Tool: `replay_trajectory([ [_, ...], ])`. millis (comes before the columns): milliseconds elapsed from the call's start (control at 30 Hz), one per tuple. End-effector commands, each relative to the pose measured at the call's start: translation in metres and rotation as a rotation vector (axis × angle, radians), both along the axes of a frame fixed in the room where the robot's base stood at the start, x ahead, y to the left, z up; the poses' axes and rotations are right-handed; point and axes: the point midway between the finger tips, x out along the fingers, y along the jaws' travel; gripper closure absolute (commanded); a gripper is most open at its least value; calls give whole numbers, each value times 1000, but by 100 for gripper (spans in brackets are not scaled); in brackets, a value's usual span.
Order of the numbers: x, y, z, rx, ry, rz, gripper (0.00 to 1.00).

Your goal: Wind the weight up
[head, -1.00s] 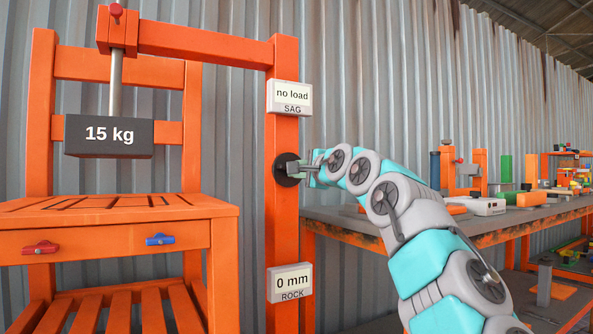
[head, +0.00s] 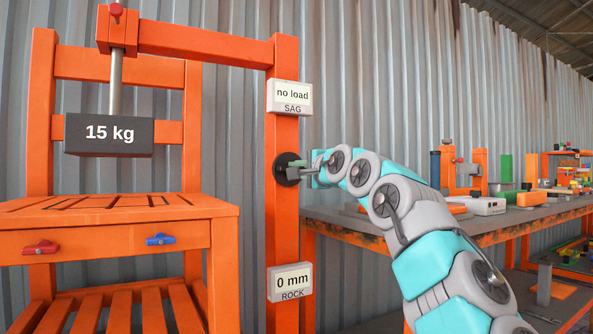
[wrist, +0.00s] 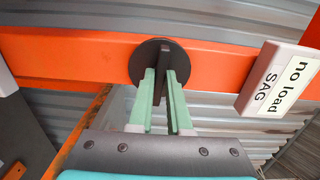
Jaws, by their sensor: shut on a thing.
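The weight (head: 110,135) is a dark block marked "15 kg". It hangs from a grey rod under the orange overhead arm (head: 205,45), clear above the orange slatted seat (head: 110,207). A round black knob (head: 281,170) is on the orange post right of the seat. My gripper (head: 297,170) is at this knob. In the wrist view, the green fingers of my gripper (wrist: 163,85) are shut on the raised bar of the knob (wrist: 142,58), one on each side.
The upper sign (head: 292,97) on the post reads "no load, SAG"; the lower sign (head: 291,281) reads "0 mm, ROCK". A red handle (head: 40,248) and a blue handle (head: 160,240) are on the seat front. A workbench (head: 400,225) with parts stands behind my arm.

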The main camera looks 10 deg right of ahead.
Motion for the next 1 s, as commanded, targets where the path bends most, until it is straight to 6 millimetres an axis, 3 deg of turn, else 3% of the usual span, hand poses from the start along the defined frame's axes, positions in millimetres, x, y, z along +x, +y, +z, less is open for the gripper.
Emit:
replay_trajectory([
  [500,1,1,-2,-11,1,1,100],
  [533,1,1,-2,-11,1,1,83],
  [767,0,0,-1,-10,-1,1,57],
  [1000,0,0,-1,-9,-2,0,55],
])
